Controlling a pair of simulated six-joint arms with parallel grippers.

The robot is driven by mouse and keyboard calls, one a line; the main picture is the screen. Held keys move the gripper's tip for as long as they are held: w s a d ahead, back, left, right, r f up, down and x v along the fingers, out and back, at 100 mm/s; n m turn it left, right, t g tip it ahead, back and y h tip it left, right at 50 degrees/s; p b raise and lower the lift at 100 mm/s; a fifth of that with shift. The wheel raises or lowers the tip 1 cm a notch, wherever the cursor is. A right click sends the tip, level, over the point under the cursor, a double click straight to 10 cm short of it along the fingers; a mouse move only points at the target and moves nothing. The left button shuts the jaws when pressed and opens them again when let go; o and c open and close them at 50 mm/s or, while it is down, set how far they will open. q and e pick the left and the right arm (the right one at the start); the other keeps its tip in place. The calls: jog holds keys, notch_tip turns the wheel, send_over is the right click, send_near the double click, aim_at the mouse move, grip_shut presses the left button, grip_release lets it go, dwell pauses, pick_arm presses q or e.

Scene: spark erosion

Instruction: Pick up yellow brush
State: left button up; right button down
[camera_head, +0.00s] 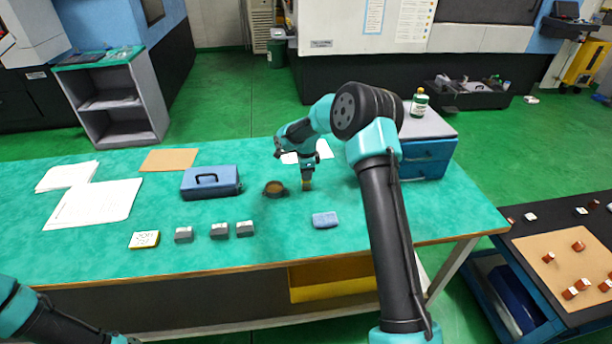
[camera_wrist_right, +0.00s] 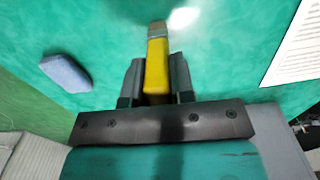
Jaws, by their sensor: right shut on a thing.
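The yellow brush (camera_wrist_right: 157,64) is between the two fingers of my right gripper (camera_wrist_right: 155,80) in the right wrist view. The fingers are shut on its yellow handle, and its brownish end points away from the gripper. In the head view my right gripper (camera_head: 307,176) points down over the green table, with the brush (camera_head: 307,185) small beneath it. I cannot tell whether the brush touches the table. Only part of my left arm shows at the lower left; its gripper is out of view.
A dark round bowl (camera_head: 274,188) stands just left of the brush. A blue block (camera_head: 325,220) lies in front, and a blue toolbox (camera_head: 211,182) to the left. Several grey blocks (camera_head: 219,231) line the front. A blue drawer unit (camera_head: 428,160) stands right. Bare table lies between.

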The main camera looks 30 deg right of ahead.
notch_tip(320, 180, up, 3)
jog(key=shift+f, duration=0.15)
jog(key=shift+s+a+r, duration=0.1)
jog(key=shift+s+r, duration=0.05)
jog(key=shift+r, duration=0.15)
jog(key=s+a+r, duration=0.1)
jog(key=s+a, duration=0.7)
jog(key=s, duration=0.5)
jog(key=shift+s+r, duration=0.15)
jog(key=shift+s, duration=0.05)
jog(key=shift+w, duration=0.1)
dwell(1.2)
